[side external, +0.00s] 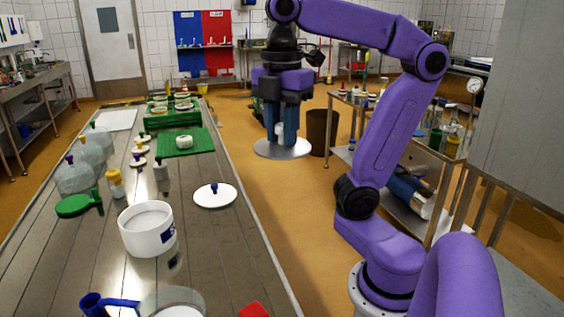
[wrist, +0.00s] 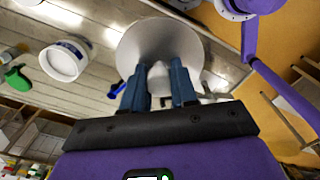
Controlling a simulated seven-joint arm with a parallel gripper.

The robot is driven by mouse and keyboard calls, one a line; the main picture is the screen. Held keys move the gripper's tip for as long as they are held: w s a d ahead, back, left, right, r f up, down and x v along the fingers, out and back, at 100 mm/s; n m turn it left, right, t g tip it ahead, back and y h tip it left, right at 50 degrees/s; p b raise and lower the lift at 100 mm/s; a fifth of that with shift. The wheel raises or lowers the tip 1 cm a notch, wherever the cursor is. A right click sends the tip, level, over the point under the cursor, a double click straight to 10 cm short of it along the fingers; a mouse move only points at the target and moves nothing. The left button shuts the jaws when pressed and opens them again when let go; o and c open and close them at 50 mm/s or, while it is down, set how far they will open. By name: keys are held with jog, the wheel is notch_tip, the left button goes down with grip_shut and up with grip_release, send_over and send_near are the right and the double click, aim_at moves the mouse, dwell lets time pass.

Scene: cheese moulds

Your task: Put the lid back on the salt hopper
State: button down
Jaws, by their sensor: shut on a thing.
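The salt hopper (side external: 147,230) is a round white tub with a blue-marked label, standing on the steel table. A tub like it shows at the upper left of the wrist view (wrist: 62,62). Its top looks open in the side view. My gripper (side external: 282,130) is shut on the pale knob of a wide round lid (side external: 283,149), which it holds roughly level to the right of the table. In the wrist view the lid (wrist: 160,40) spreads beyond my fingers (wrist: 158,82), with its knob between them. The hopper is apart from the lid, nearer the side camera.
A white disc with a blue knob (side external: 215,195) lies right of the hopper. A green paddle-like item (side external: 78,205), a yellow-capped shaker (side external: 115,184) and clear domes (side external: 75,178) stand left. A blue-handled item (side external: 108,303) is in front. A trolley (side external: 400,130) stands right.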

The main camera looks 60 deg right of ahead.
jog(key=shift+r, duration=0.9)
jog(key=w+a+n, duration=0.2)
jog(key=a+n, duration=0.2)
jog(key=a, duration=2.6)
notch_tip(320, 180, down, 12)
jog(key=shift+s, duration=0.15)
jog(key=shift+a+f, duration=0.1)
dwell(0.3)
